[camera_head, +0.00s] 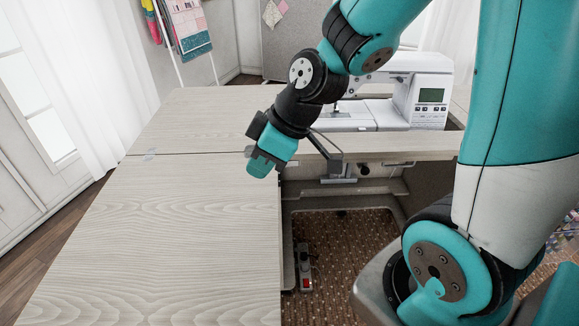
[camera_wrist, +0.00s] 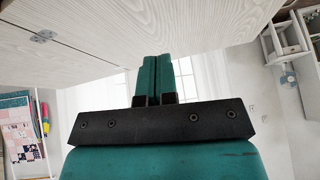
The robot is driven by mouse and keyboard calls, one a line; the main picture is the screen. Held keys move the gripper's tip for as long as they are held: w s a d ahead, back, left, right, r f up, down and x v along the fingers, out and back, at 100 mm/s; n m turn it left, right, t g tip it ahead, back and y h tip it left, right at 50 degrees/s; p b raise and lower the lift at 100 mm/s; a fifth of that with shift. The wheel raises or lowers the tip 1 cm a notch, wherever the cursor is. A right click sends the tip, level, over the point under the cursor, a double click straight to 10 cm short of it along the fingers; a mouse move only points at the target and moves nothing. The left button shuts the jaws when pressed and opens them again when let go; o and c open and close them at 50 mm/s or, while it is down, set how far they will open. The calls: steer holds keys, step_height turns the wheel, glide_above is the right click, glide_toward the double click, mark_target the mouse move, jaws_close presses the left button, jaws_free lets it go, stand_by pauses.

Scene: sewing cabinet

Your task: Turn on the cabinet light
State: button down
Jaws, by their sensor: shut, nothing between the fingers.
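The sewing cabinet has a pale wood top (camera_head: 180,230) with a folded-out leaf at the left. I cannot make out a cabinet light or tell whether one is lit. A small dark round part (camera_head: 364,170) sits under the front edge of the machine opening, and I cannot tell what it is. My gripper (camera_head: 262,165) is above the tabletop, near the leaf's inner edge and left of that part. In the wrist view its teal fingers (camera_wrist: 163,75) are together with nothing between them, pointing past the wood surface.
A white sewing machine (camera_head: 420,95) stands in the cabinet opening. A device with a red switch (camera_head: 304,280) sits low in the knee space. A grey metal bracket (camera_head: 338,170) hangs below the front edge. A hinge (camera_wrist: 43,36) joins the wood panels. The left leaf is clear.

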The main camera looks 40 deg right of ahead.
mark_target(290, 165)
steer(key=w+d+f+n+t+h, duration=0.1)
steer(key=w+d+f, duration=0.1)
steer(key=d+f, duration=0.3)
steer(key=w+d+f+n+t+h, duration=0.1)
steer(key=d+f, duration=0.4)
steer(key=d, duration=0.6)
steer(key=shift+w+d+t+h, duration=0.35)
steer(key=shift+w+t+h, duration=0.4)
steer(key=shift+w, duration=0.25)
steer(key=shift+f, duration=0.1)
steer(key=shift+w+d+f, duration=0.1)
steer(key=shift+w+f, duration=1.2)
steer(key=shift+w, duration=0.3)
steer(key=shift+w+d+f, duration=0.1)
steer(key=shift+w+f, duration=1.25)
steer(key=shift+w, duration=0.2)
steer(key=shift+w+d+f, duration=0.1)
steer(key=shift+w+f, duration=1.2)
steer(key=shift+w, duration=0.3)
